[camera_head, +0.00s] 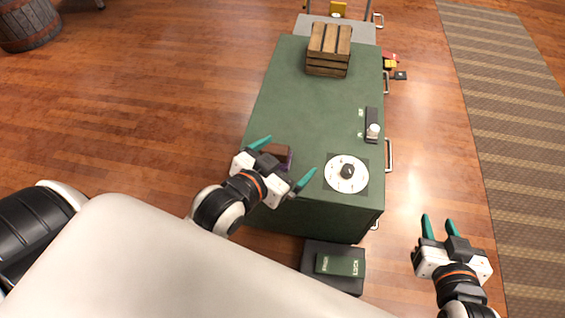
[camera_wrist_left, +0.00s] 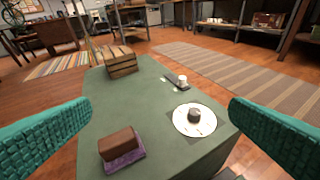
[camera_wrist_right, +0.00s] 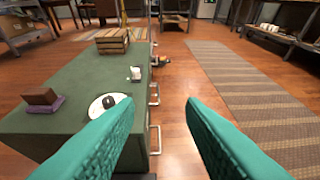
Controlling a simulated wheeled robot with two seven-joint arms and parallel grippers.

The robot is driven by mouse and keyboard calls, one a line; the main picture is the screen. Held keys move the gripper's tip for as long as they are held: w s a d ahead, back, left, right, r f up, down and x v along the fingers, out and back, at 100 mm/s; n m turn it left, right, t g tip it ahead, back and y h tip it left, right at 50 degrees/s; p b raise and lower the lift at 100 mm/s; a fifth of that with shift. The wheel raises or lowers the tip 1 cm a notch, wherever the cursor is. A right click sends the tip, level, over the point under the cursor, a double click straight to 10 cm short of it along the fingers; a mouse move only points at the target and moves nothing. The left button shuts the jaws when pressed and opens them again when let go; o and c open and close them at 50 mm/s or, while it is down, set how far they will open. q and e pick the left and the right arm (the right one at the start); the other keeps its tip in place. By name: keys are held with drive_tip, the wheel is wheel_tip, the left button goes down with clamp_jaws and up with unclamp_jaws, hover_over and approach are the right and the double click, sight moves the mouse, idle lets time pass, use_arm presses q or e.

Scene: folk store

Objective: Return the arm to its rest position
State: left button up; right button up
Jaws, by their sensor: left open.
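My left gripper (camera_head: 284,169) is open and empty, with its teal fingers spread wide above the near left part of the green cabinet top (camera_head: 290,105). A brown block on a purple base (camera_head: 278,153) lies on the cabinet, partly hidden by this gripper in the head view. It shows whole in the left wrist view (camera_wrist_left: 121,149), below and between the fingers. My right gripper (camera_head: 439,226) hangs over the wooden floor, to the right of the cabinet. Its fingers are apart with nothing between them.
A wooden crate (camera_head: 328,50) stands at the far end. A dark box (camera_head: 333,267) lies before the cabinet. A striped rug (camera_head: 510,130) runs along the right.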

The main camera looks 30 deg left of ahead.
use_arm(q)
drive_tip(key=shift+s+f+n+g, duration=0.3)
drive_tip(key=shift+s+f+n, duration=0.15)
drive_tip(key=shift+s+n, duration=0.1)
